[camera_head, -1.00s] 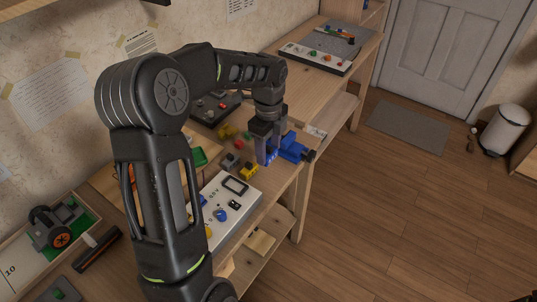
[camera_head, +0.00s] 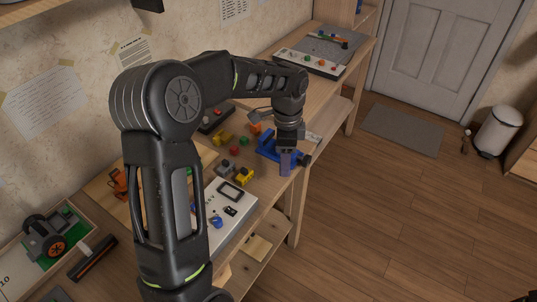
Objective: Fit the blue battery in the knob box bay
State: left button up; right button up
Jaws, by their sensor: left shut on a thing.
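My left gripper (camera_head: 285,165) points down at the front edge of the bench and is shut on a small blue piece, which I take as the blue battery; the fingers hide most of it. The knob box (camera_head: 241,198) is a white box to the left of and nearer than the gripper, partly hidden by my left arm. Its top carries a dark-framed rectangle (camera_head: 230,191), a small black part and a blue knob (camera_head: 216,221). I cannot tell for certain which opening is the bay. The gripper is apart from the box. My right gripper is out of view.
A blue vise (camera_head: 267,148) stands right behind the gripper. Yellow (camera_head: 244,177) and grey (camera_head: 226,167) blocks sit between gripper and box. Small red and green pieces lie behind. A panel with coloured buttons (camera_head: 308,64) is at the far end.

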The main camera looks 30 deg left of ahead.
pick_arm(q)
jog(key=w+d+n, duration=0.2)
jog(key=d+n, duration=0.9)
jog(key=shift+d+n, duration=0.3)
jog(key=shift+n, duration=0.1)
jog(key=shift+r, duration=0.1)
